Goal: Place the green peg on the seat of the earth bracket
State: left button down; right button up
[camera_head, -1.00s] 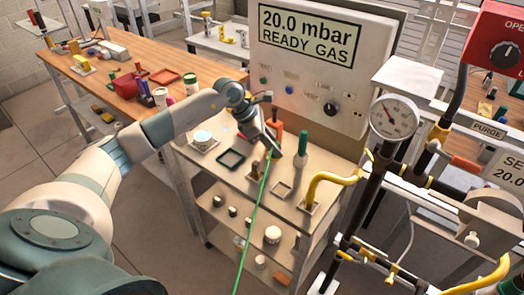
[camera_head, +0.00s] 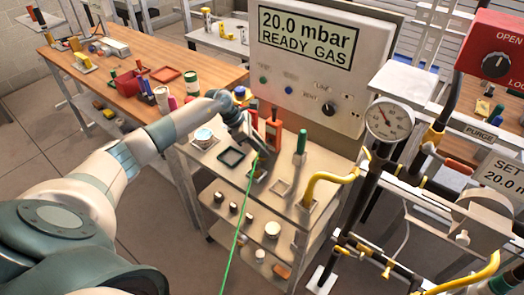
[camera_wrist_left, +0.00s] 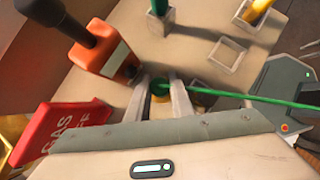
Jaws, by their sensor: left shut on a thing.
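My left gripper (camera_head: 259,156) points down over the bench top, in front of the orange tool. In the left wrist view its two fingers (camera_wrist_left: 164,96) are closed around a small green peg (camera_wrist_left: 160,88). A thin green lead (camera_head: 242,222) runs from the peg toward the bottom of the head view. A brownish square piece (camera_head: 258,174), perhaps the earth bracket, lies just below the gripper. Whether the peg touches the seat is hidden. My right gripper is not in view.
An orange tool (camera_head: 273,130) with a black handle stands close behind the gripper. A green-handled item (camera_head: 301,142) stands upright to the right. An empty square frame (camera_head: 281,188), a yellow bent pipe (camera_head: 325,180) and a dark square tray (camera_head: 231,157) are nearby.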

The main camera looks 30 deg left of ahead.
pick_arm(q)
jog(key=shift+f+p, duration=0.4)
jog(key=shift+f, duration=0.75)
jog(key=shift+f, duration=0.15)
jog(key=c, duration=1.6)
grip_release()
jog(key=shift+o, duration=0.2)
